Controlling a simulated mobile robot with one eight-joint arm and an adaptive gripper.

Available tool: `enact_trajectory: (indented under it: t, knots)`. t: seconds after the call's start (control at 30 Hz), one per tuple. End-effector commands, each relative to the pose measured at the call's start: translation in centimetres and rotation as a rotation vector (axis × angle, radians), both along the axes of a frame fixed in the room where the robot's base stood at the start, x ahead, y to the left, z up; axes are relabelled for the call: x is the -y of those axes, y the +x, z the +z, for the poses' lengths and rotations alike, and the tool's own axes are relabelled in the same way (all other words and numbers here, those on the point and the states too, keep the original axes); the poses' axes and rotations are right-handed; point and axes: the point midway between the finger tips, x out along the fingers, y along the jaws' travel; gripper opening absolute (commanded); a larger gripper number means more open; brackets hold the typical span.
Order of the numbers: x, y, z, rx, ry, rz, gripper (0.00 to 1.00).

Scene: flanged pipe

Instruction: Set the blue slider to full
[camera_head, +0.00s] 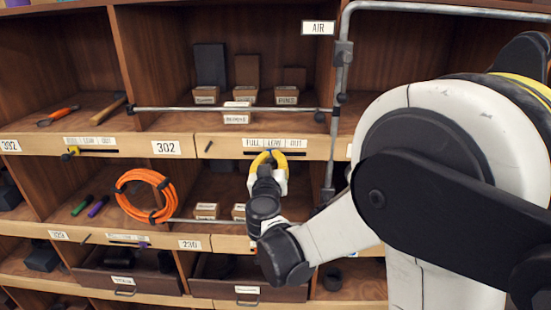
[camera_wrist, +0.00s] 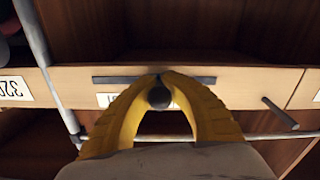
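The shelf edge in the head view carries a label strip (camera_head: 275,143) reading FULL, LOW, OUT from left to right, with a dark slot under it. My gripper (camera_head: 269,157) is at this slot, near its middle, and hides the slider there. In the upside-down wrist view, the slot (camera_wrist: 110,79) runs across the shelf edge. A round dark knob (camera_wrist: 159,97) sits between my yellow fingers (camera_wrist: 159,80), whose tips come together around it near the middle of the slot. The knob looks dark grey there; blue cannot be made out.
A yellow-knobbed slider (camera_head: 70,153) is on the left shelf edge, another slider (camera_head: 145,244) lower down. A vertical pipe (camera_head: 335,120) stands right of my gripper, and a horizontal rail (camera_head: 215,109) runs above. A peg (camera_wrist: 281,113) sticks out nearby.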

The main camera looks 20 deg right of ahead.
Motion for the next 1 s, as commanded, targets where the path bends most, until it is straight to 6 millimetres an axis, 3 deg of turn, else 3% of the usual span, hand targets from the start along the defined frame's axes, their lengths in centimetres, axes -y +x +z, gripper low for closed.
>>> enact_trajectory:
  t: [0.03,0.2,0.57,0.6,0.67,1.0]
  knots:
    - [-1.5,0.5,-0.2,0.001,-0.002,0.013,0.0]
    - [-4.4,1.4,-0.1,0.001,-0.003,0.011,0.0]
    - [-5.1,1.6,0.1,0.001,-0.003,0.011,0.0]
    - [-5.1,1.6,0.1,0.001,-0.003,0.011,0.14]
    - [-5.1,1.6,0.1,0.001,-0.003,0.011,0.32]
    - [-5.0,1.4,0.1,0.001,-0.002,0.007,0.32]
